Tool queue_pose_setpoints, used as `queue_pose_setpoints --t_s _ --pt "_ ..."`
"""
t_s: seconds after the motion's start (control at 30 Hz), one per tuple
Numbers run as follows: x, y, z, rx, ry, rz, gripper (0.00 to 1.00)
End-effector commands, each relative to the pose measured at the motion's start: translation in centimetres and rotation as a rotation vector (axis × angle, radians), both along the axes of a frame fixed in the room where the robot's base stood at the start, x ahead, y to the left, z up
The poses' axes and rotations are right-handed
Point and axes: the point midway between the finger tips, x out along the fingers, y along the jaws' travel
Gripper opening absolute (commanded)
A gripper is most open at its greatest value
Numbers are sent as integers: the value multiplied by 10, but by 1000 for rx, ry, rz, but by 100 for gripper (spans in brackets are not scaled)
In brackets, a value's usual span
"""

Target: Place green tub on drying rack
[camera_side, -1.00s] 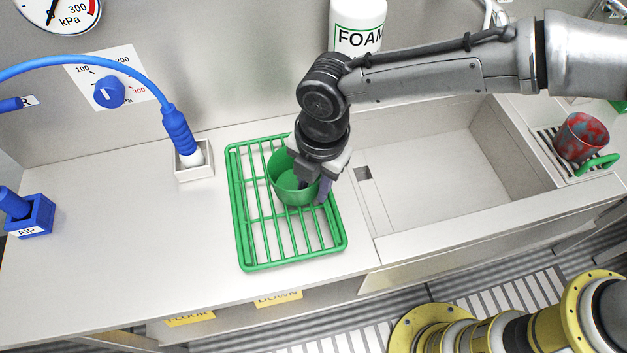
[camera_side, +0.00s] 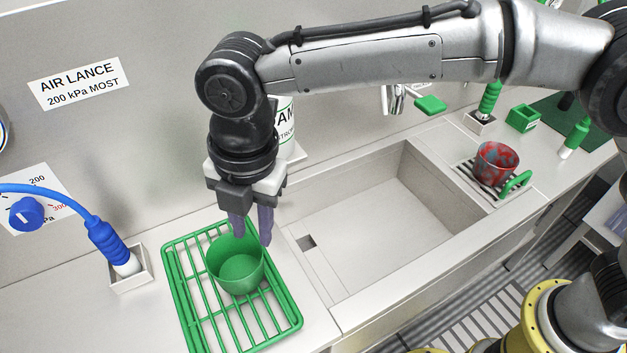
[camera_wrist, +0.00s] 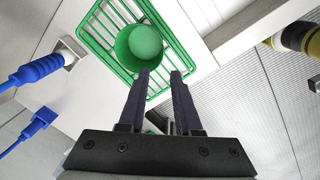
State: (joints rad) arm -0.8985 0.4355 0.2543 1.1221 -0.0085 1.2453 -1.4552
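The green tub (camera_side: 238,270) stands upright on the bars of the green drying rack (camera_side: 172,292). It is empty, with its open mouth facing up. My gripper (camera_side: 251,238) is above the tub's rim at the back, pointing down, with its fingers apart and nothing between them. In the wrist view, the tub (camera_wrist: 135,46) shows on the rack (camera_wrist: 96,46) beyond the open fingertips (camera_wrist: 160,73), with one finger overlapping its lower edge. I cannot tell whether a fingertip still touches the rim.
A sink basin (camera_side: 365,220) lies right of the rack. A blue air lance (camera_side: 108,243) stands in a white holder to the left. A white foam bottle (camera_side: 287,130) is behind my gripper. A red mottled cup (camera_side: 496,163) stands on a grate at the far right.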

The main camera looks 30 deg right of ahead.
Motion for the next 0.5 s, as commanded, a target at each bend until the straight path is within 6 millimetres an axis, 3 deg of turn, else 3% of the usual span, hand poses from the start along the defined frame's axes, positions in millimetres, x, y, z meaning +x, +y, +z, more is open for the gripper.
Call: queue_pose_setpoints --t_s 0.17,0.27,0.37,0.5 --pt "1 -2 1 2 -1 -6 33" --pt "6 -18 12 14 -7 -74 33" --pt "16 -59 35 49 -21 -244 33" --pt "18 -146 71 122 -45 -615 33"
